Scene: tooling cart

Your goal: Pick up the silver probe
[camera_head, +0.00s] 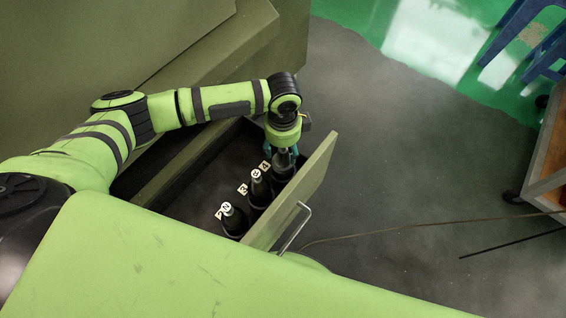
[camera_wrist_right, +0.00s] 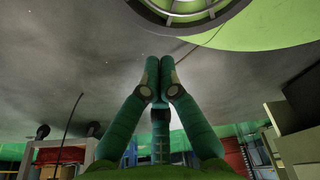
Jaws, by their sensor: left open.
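The silver probe (camera_head: 282,163) appears to be the grey-topped holder at the far end of a row in the open drawer, though the gripper partly hides it. My left gripper (camera_head: 283,150) points down directly over it, with teal fingers around or beside its top; I cannot tell whether they touch. The left gripper is open. My right gripper (camera_wrist_right: 159,66) shows in the right wrist view, with its green fingers brought together at the tips and nothing visible between them.
Two dark holders with white-marked tops, a middle one (camera_head: 257,183) and a near one (camera_head: 232,218), stand in the same drawer. The drawer front (camera_head: 300,190) with its metal handle (camera_head: 294,226) rises close on the right. A cart (camera_head: 547,170) stands at the far right; open floor lies between.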

